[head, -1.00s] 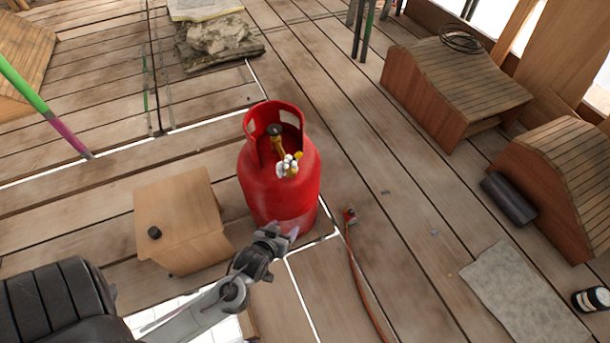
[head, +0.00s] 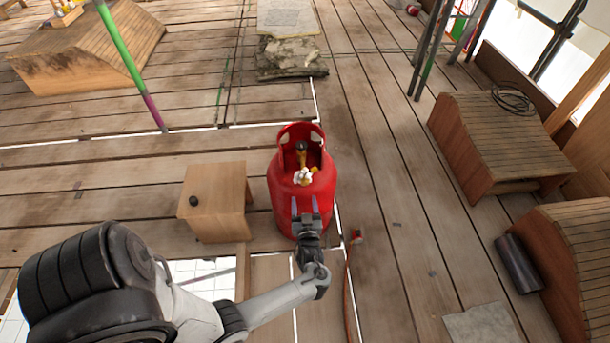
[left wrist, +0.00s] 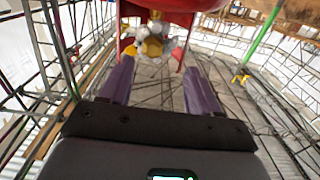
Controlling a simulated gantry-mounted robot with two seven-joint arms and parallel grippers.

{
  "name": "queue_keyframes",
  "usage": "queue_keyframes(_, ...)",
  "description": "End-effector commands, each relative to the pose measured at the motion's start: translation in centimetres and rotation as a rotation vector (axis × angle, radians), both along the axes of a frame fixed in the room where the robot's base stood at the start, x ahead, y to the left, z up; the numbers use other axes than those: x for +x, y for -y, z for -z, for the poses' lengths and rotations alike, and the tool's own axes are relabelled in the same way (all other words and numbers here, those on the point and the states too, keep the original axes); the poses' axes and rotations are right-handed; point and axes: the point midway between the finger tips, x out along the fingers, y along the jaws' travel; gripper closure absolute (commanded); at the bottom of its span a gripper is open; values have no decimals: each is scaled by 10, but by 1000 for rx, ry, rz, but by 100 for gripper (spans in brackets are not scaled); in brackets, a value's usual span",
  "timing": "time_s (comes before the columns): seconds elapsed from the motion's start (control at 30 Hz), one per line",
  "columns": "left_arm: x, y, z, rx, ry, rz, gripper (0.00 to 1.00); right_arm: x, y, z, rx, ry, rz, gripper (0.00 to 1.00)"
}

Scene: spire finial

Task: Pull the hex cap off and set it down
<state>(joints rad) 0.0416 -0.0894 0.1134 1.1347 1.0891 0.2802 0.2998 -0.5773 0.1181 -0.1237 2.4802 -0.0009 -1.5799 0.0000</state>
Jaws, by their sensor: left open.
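A red gas cylinder (head: 288,185) stands upright on the plank floor. A valve (head: 302,174) with white and brass-yellow parts sits within its collar. In the left wrist view, a yellow hex-shaped part (left wrist: 152,46), perhaps the hex cap, shows with white parts around it. My left gripper (head: 304,203) is in front of the cylinder, on the near side of the valve, fingers pointing toward it. It is open and empty; in the left wrist view its purple fingers (left wrist: 156,72) are spread, with the valve beyond and between them. My right gripper is not in view.
A wooden box (head: 216,200) with a small black knob-like item (head: 193,201) stands left of the cylinder. An orange hose (head: 347,290) with a red end fitting lies on the floor to the right. Wooden ramps (head: 490,140) stand farther right. The planks between are mostly clear.

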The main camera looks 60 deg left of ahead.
Motion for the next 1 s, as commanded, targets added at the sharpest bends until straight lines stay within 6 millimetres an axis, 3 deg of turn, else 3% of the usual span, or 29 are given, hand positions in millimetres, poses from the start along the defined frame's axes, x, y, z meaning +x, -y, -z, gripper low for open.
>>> queue_keyframes(0.13,5,2,-5,-3,9,3,38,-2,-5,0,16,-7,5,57)
queue_keyframes(0.57,6,-1,-5,-2,9,3,38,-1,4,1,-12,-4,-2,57)
queue_keyframes(1.0,24,-39,-3,0,10,3,38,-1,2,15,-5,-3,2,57)
